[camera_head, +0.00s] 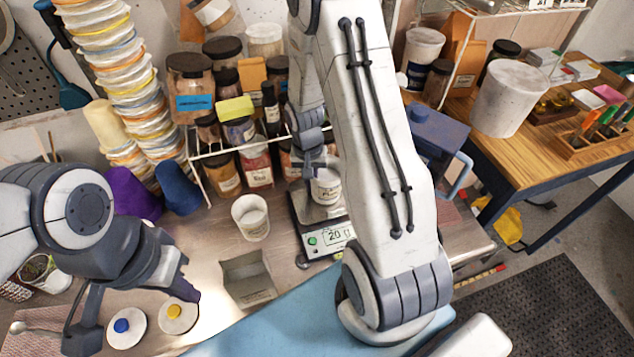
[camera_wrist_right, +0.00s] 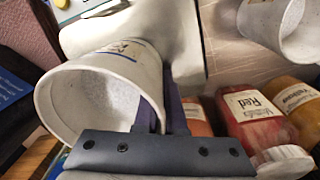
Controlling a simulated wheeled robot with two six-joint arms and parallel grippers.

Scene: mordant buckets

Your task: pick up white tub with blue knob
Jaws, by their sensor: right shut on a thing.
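A white round piece with a blue knob (camera_head: 126,327) lies at the lower left of the table, seen from above; how deep it is does not show. A similar white piece with a yellow knob (camera_head: 178,315) is just right of it. My left gripper (camera_head: 136,303) is open above them, one finger left of the blue knob and the other above the yellow-knob piece. My right gripper (camera_head: 317,168) is shut on the wall of a labelled white cup (camera_head: 326,188) at the scale (camera_head: 310,240). The cup looks open and tilted in the right wrist view (camera_wrist_right: 105,92).
The scale reads about 20 g. An empty white cup (camera_head: 251,217) and an open square box (camera_head: 248,279) stand left of it. Shelved jars (camera_head: 258,168), purple and blue cones (camera_head: 180,188) and a tall stack of tubs (camera_head: 140,85) line the back. A blue mat (camera_head: 275,325) lies in front.

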